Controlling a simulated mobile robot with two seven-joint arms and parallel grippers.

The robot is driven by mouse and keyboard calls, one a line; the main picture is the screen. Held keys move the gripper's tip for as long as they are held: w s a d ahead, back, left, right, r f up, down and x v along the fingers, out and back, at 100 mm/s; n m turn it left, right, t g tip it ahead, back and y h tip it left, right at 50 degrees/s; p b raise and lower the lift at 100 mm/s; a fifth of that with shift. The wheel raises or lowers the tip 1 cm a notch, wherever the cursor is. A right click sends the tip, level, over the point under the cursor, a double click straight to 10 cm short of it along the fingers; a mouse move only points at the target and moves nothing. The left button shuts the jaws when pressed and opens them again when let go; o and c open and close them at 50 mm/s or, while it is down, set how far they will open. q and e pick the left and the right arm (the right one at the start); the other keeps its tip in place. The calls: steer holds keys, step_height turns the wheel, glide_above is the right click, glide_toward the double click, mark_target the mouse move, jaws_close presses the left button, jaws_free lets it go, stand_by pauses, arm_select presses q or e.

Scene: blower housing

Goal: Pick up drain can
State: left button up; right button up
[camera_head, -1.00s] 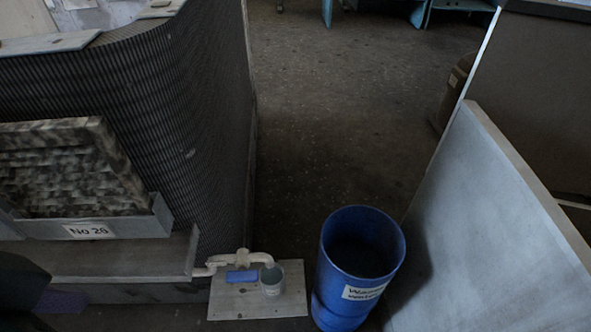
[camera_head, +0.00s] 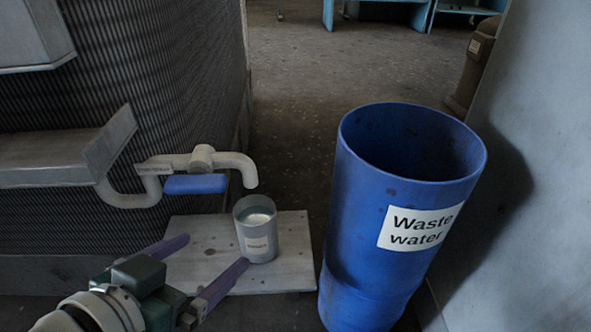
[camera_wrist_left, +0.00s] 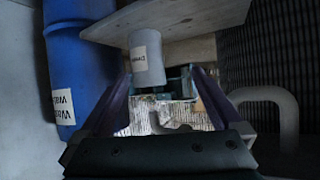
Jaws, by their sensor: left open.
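The drain can (camera_head: 258,232) is a small grey can with a label and pale liquid in it. It stands upright on a wooden board (camera_head: 200,262), beneath the open end of a drain pipe (camera_head: 236,160). My left gripper (camera_head: 206,264) is open and empty, to the left of the can and in front of it in the head view. In the left wrist view, the can (camera_wrist_left: 147,58) shows between and beyond the fingers of my gripper (camera_wrist_left: 160,88), with its label visible. The can appears apart from both fingers. My right gripper is not in view.
A tall blue waste water bin (camera_head: 350,235) stands close to the right of the board. A blue valve handle (camera_head: 195,184) sits on the pipe just above the board. A ribbed dark wall (camera_head: 150,70) is behind on the left, and a grey panel (camera_head: 520,240) is at the far right.

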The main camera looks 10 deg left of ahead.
mark_target(244, 238)
arm_select(q)
steer(key=shift+w+d+f+m+t+h, duration=0.3)
steer(key=shift+d+t+h, duration=0.2)
steer(key=shift+h, duration=0.2)
steer(key=shift+w+d+f+b, duration=0.2)
steer(key=shift+w+b, duration=0.05)
steer(key=shift+b, duration=0.15)
steer(key=b+x, duration=0.2)
steer(key=x, duration=0.2)
steer(key=shift+w+d+b, duration=0.1)
steer(key=shift+w+b, duration=0.05)
steer(key=shift+b, duration=0.25)
steer(key=b+x, duration=0.4)
steer(key=shift+w+d+f+b, duration=0.2)
steer(key=shift+d+f+b, duration=0.1)
steer(key=shift+f, duration=0.1)
steer(key=shift+w, duration=0.2)
steer(key=shift+r, duration=0.1)
steer(key=shift+s, duration=0.15)
steer(key=shift+c, duration=1.4)
steer(key=c, duration=1.2)
